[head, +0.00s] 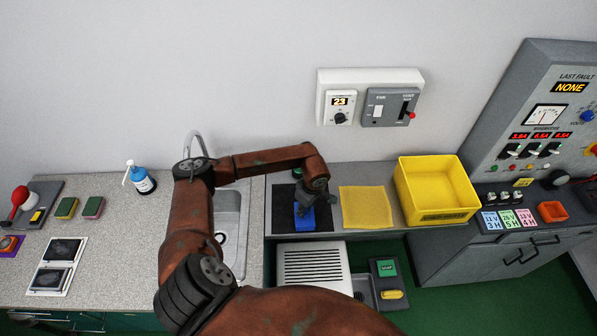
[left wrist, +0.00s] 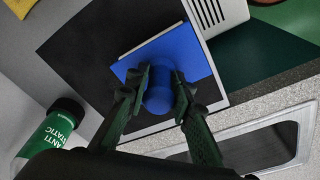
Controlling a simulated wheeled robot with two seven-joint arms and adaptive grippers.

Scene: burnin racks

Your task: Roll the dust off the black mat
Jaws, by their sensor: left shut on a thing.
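The black mat (head: 282,196) lies on the grey counter right of the sink. It also shows in the left wrist view (left wrist: 98,58). My left gripper (head: 308,197) reaches down over the mat. In the left wrist view its fingers (left wrist: 158,98) are shut on the round blue knob of a blue tool (left wrist: 193,59). The tool has a flat, rectangular blue body with a pale strip along one edge. It is over the mat, and in the head view it shows below my gripper (head: 302,219). I cannot tell whether it touches the mat. No dust can be made out. My right gripper is not in view.
A green anti-static bottle (left wrist: 50,134) stands close beside the mat. A yellow cloth (head: 366,207) and a yellow bin (head: 436,190) are to the right. The sink (head: 232,235) is to the left. A grey vented box (head: 312,265) is below the counter's front edge.

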